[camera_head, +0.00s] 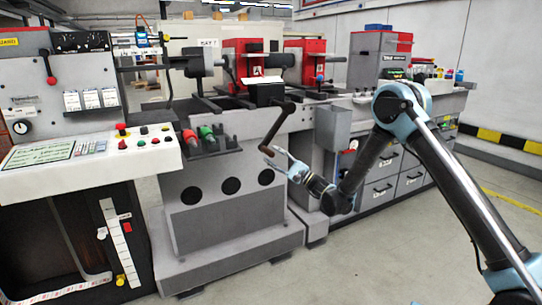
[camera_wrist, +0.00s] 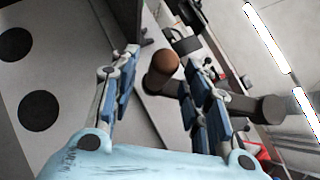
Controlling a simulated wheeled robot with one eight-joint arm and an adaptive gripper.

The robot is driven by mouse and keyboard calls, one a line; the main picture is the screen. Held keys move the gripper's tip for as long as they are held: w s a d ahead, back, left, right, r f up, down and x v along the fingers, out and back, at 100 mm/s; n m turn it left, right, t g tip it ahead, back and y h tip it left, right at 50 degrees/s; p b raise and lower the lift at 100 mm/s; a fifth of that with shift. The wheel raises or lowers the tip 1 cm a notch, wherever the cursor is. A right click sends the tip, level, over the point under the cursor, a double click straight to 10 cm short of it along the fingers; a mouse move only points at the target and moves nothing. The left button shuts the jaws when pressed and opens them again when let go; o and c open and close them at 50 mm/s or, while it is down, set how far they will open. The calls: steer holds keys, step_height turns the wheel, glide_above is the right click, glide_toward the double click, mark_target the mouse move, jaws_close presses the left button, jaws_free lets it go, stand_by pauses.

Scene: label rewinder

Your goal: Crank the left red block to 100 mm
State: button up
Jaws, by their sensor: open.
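The left red block (camera_head: 243,60) stands on the machine's upper rails, with a small white label on its front. Its position in mm cannot be read. A dark crank arm (camera_head: 281,124) slopes down and left from the machine's front and ends in a brown handle (camera_head: 266,151). My gripper (camera_head: 280,157) is just below and right of the handle, with its fingers open. In the wrist view the rounded brown handle end (camera_wrist: 163,66) shows between the spread fingers of my gripper (camera_wrist: 160,78), nearer the right finger. Contact cannot be told.
A second red block (camera_head: 305,47) stands to the right on the rails. A control panel (camera_head: 90,158) with buttons juts out at left. Red and green handles (camera_head: 200,134) stick out left of the crank. A grey drawer cabinet (camera_head: 385,190) is to the right. Open floor lies in front.

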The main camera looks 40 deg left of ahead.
steer(key=v, duration=0.9)
steer(key=shift+f, duration=0.1)
steer(key=w+d+r+n+t+h, duration=0.1)
steer(key=w+d+r+n+h, duration=0.2)
steer(key=d+r, duration=0.45)
steer(key=w+d+r+n+t+h, duration=0.25)
steer(key=w+d+r, duration=0.2)
steer(key=d, duration=0.65)
steer(key=d+t+h, duration=0.1)
steer(key=d+h, duration=0.3)
steer(key=d, duration=0.7)
steer(key=s+d+f+t+h, duration=0.1)
steer(key=s+d+f+h, duration=0.3)
steer(key=d, duration=1)
steer(key=s+d+f+m+t+h, duration=0.1)
steer(key=s+d+f+h, duration=0.3)
steer(key=s+d, duration=0.6)
steer(key=s+d+f+m+t+h, duration=0.1)
steer(key=s+d+f+h, duration=0.3)
steer(key=d, duration=1.6)
steer(key=s+h, duration=0.1)
steer(key=s, duration=0.2)
steer(key=shift+s+d+f, duration=0.2)
steer(key=shift+s+f, duration=0.15)
steer(key=shift+f, duration=0.05)
steer(key=shift+c, duration=1.2)
